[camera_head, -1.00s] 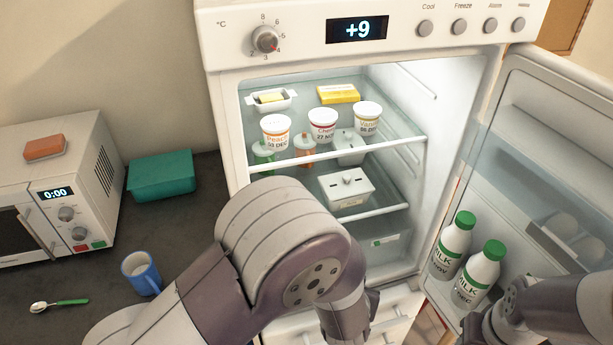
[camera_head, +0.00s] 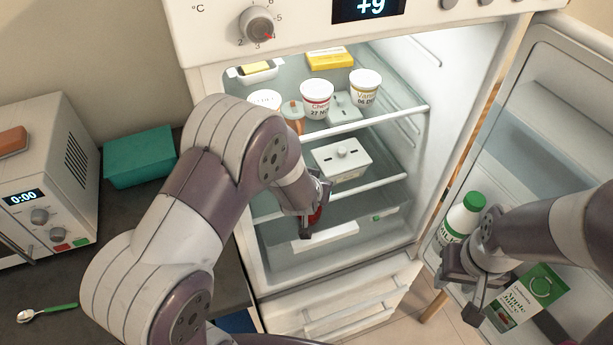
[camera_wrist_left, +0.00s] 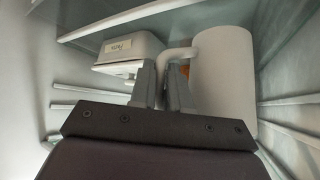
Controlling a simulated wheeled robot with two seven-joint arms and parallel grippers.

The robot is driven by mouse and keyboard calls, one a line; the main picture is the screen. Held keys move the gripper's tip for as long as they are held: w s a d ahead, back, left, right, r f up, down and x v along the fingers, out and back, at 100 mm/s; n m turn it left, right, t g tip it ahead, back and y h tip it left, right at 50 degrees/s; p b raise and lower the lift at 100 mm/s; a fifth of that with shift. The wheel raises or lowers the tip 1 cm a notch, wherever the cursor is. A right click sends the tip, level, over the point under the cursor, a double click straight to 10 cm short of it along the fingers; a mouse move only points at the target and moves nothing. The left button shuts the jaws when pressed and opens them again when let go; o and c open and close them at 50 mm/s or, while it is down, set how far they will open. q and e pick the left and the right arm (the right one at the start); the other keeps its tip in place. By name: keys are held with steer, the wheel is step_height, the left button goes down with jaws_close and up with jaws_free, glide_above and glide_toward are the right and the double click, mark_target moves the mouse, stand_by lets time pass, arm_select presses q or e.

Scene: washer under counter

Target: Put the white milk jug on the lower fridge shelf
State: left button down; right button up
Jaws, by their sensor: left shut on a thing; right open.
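My left gripper (camera_head: 314,205) reaches into the fridge beside the lower shelf's left part. In the left wrist view its fingers (camera_wrist_left: 162,86) are shut on the handle of the white milk jug (camera_wrist_left: 224,85). The jug looks upright; whether its base touches a surface is hidden. In the head view my arm and gripper hide the jug. The lower fridge shelf (camera_head: 386,182) is glass with a white front edge and bears a white lidded box (camera_head: 341,160), labelled in the wrist view (camera_wrist_left: 128,48). My right gripper (camera_head: 468,285) is open and empty before the fridge door.
The upper shelf (camera_head: 400,112) holds yogurt cups (camera_head: 317,98), a butter dish (camera_head: 253,72) and a yellow pack (camera_head: 330,58). The open door (camera_head: 560,110) holds a milk bottle (camera_head: 460,218) and a juice carton (camera_head: 528,298). A microwave (camera_head: 45,180) and teal box (camera_head: 140,158) stand left.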

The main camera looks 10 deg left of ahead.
arm_select(q)
steer(key=w+a+f, duration=0.1)
steer(key=w+a+f+p, duration=0.1)
steer(key=w+f, duration=0.1)
steer(key=shift+w+a+f, duration=0.15)
steer(key=shift+w+a, duration=0.05)
steer(key=shift+w, duration=0.1)
steer(key=shift+f, duration=0.1)
steer(key=shift+f, duration=0.15)
steer(key=c, duration=1.1)
jaws_free()
